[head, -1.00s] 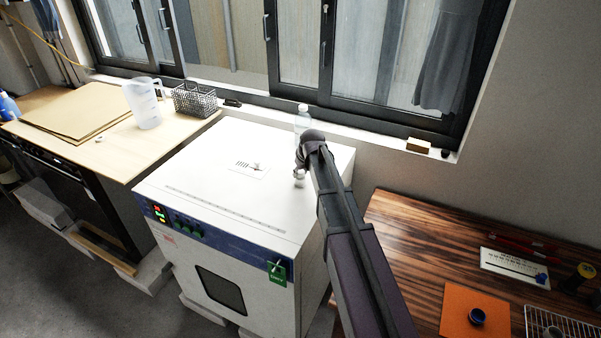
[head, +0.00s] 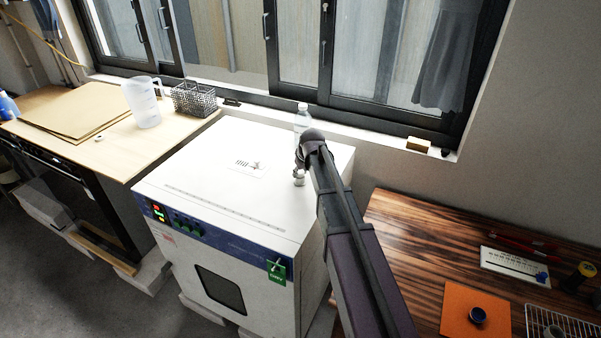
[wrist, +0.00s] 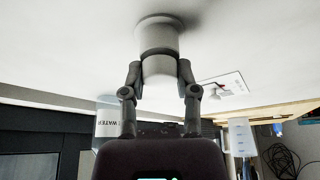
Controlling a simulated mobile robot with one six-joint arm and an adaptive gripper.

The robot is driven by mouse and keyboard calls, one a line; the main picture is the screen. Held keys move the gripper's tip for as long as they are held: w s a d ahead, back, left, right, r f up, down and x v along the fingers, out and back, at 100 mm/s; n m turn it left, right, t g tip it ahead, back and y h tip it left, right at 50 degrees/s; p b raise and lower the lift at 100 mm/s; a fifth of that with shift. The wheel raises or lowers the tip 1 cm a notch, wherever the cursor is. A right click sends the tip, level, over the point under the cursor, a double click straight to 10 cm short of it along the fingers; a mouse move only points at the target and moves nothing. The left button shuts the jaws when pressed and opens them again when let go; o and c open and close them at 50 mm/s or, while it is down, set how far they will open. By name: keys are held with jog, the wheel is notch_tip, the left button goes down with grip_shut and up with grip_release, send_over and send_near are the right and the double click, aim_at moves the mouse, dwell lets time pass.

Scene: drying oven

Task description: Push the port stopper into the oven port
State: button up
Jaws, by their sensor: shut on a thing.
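In the wrist view my gripper (wrist: 160,66) is shut on the white, round port stopper (wrist: 160,73), one finger on each side. The stopper is in line with the pale round oven port (wrist: 157,33) on the oven top, with a dark band between them. I cannot tell how deep the stopper sits. In the head view my gripper (head: 299,164) is over the right rear of the oven top, and my arm partly hides it.
A clear water bottle (head: 302,116) stands just behind my gripper, by the window sill. A printed label (head: 247,168) lies on the oven top to the left. A wooden table (head: 405,228) is at right; a bench with a jug (head: 147,105) and wire basket (head: 193,99) is at left.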

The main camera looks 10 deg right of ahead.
dwell(0.3)
jog(key=o, duration=0.8)
jog(key=o, duration=0.3)
jog(key=shift+r, duration=0.1)
jog(key=shift+r+p, duration=3.4)
jog(key=shift+p, duration=0.15)
jog(key=s+f+m+g+h, duration=0.1)
jog(key=s+m+g, duration=0.2)
jog(key=s, duration=2.6)
jog(key=shift+f+m+g, duration=0.25)
jog(key=shift+m+g, duration=0.05)
jog(key=shift+g, duration=0.4)
